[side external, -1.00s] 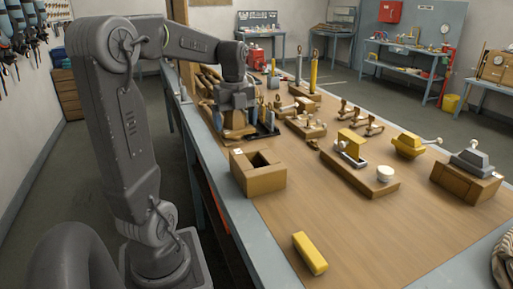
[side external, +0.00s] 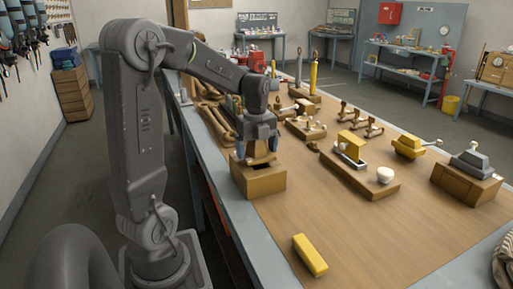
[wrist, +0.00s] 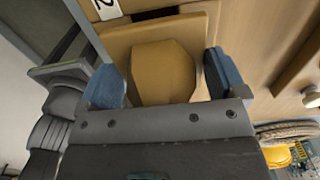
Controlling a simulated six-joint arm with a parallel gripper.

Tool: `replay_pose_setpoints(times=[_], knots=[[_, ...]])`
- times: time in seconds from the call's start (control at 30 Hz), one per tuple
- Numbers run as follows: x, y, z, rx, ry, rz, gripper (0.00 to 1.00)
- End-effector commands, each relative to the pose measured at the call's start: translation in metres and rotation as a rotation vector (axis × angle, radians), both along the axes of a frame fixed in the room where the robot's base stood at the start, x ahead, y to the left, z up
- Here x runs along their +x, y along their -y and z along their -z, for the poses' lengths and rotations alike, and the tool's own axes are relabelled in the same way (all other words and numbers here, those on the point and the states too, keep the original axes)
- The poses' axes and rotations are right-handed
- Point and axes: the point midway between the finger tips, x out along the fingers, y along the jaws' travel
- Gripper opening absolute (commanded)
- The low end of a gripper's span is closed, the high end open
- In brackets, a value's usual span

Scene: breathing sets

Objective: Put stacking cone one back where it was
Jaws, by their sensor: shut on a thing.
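My gripper (side external: 257,138) is above the square wooden box (side external: 262,184) near the table's left edge, pointing down. It is shut on a tan faceted piece, which I take for stacking cone one; the piece (wrist: 163,73) fills the space between the blue fingertips (wrist: 164,80) in the wrist view. In the side view the fingers and the box's rim hide most of it, and I cannot tell how far it is inside the opening. In the wrist view the box's top (wrist: 118,40) shows behind the piece, beside a white label (wrist: 106,8) with a "2".
A yellow bar (side external: 310,254) lies in front on the table. A wooden base with a white knob (side external: 385,174) and a yellow block (side external: 352,145) stands to the right. A grey piece sits on another wooden block (side external: 467,186) at far right. Table between is clear.

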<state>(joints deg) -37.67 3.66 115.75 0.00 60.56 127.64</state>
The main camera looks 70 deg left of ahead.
Motion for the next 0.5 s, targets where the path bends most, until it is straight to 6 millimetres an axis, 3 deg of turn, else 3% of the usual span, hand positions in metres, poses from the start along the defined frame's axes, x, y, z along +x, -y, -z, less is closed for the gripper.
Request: replay_pose_setpoints(times=[0.5], knots=[[0.000,0.000,0.011,0.001,0.002,0.000,0.47]])
